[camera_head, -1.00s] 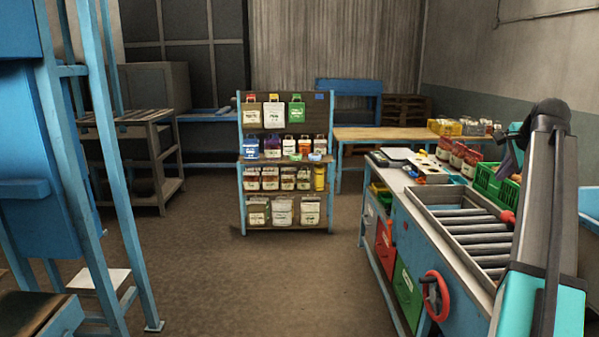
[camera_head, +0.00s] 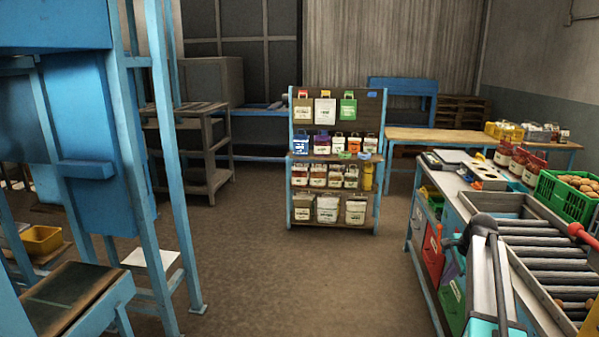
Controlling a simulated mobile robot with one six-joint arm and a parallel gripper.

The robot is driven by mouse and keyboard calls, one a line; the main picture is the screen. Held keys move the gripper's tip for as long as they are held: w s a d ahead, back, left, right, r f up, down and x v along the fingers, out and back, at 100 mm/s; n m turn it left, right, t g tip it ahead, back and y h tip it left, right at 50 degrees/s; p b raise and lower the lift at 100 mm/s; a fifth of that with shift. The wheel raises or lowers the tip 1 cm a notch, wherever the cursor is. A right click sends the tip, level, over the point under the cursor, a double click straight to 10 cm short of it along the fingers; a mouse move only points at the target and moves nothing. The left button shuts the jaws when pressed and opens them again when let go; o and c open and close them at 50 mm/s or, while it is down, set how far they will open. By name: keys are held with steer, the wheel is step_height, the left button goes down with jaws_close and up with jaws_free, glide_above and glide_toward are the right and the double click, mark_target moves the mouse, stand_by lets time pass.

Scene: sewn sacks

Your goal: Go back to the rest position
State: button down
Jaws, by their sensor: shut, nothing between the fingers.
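My arm (camera_head: 488,270) rises at the lower right, in front of the workbench, with its dark bent joint at the top. Some small dark and purplish parts show just left of that joint. I cannot make out my gripper's fingers, which are hidden behind the arm or too small to tell. No object is seen held by the arm.
A rack of sewn sacks (camera_head: 294,222) stands mid-room. The workbench (camera_head: 437,176) at right carries a roller tray (camera_head: 535,224), a green crate (camera_head: 560,203) and several jars. A blue frame (camera_head: 182,230) stands at left. The floor (camera_head: 270,280) between is clear.

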steer(key=s+a+f+n+g, duration=0.2)
steer(key=s+a+f, duration=0.3)
steer(key=a+f, duration=0.45)
steer(key=s+a+f+n+g+y+b, duration=0.1)
steer(key=s+a+f, duration=0.45)
steer(key=f, duration=0.65)
steer(key=s+a+f+n+g, duration=0.2)
steer(key=s+a+f, duration=0.3)
steer(key=a+f, duration=0.5)
steer(key=s+a+f+n+g, duration=0.1)
steer(key=s+a+f+n, duration=0.15)
steer(key=s+f, duration=0.4)
steer(key=s+a+f+n+g+h+b, duration=0.1)
steer(key=s+a+f+n+g, duration=0.15)
steer(key=s, duration=0.75)
steer(key=s+a+f+n+g, duration=0.1)
steer(key=s+a+f+n, duration=0.15)
steer(key=s+f, duration=0.5)
steer(key=s+d+r+n+h, duration=0.1)
steer(key=s+n, duration=0.6)
steer(key=s, duration=0.2)
steer(key=shift+r, duration=0.35)
